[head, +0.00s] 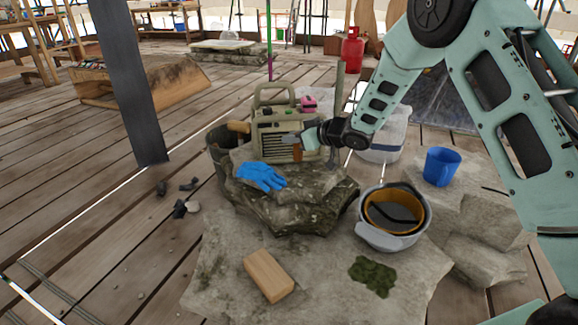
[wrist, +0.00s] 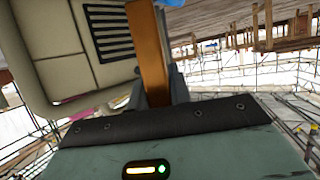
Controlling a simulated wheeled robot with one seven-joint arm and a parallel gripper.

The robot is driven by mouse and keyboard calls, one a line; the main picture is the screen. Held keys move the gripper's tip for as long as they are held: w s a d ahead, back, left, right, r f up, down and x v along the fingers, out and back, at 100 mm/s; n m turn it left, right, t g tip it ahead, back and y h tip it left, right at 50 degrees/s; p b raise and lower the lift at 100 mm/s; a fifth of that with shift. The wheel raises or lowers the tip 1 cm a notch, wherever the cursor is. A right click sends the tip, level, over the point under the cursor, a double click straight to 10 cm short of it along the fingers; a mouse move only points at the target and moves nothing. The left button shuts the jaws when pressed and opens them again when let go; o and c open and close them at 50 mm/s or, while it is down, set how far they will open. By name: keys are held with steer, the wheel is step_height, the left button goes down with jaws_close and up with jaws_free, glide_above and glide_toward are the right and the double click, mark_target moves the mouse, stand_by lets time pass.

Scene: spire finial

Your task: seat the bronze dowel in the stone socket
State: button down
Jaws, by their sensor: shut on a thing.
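The bronze dowel (head: 297,152) shows as a short orange-brown bar below my gripper (head: 301,141), in front of the beige radio-like box. In the wrist view the dowel (wrist: 149,50) runs up from between the dark fingers of my gripper (wrist: 158,90), which is shut on it. The rough, mossy stone (head: 290,210) lies below the dowel in the head view. I cannot make out the socket opening in it. I cannot tell how far the dowel's lower end is from the stone.
The beige box (head: 272,125) stands close behind the dowel. A blue glove (head: 262,176) lies on the stone's left part. A grey bucket with an orange bowl (head: 394,208), a blue mug (head: 441,166) and a wooden block (head: 268,275) stand around. A dark post (head: 136,85) rises at left.

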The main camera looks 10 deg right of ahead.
step_height(320, 180, down, 8)
steer(key=b, duration=0.3)
steer(key=shift+f+b, duration=0.2)
steer(key=shift+b, duration=0.2)
steer(key=shift+r, duration=0.1)
steer(key=c, duration=1.3)
jaws_free()
steer(key=shift+f, duration=0.2)
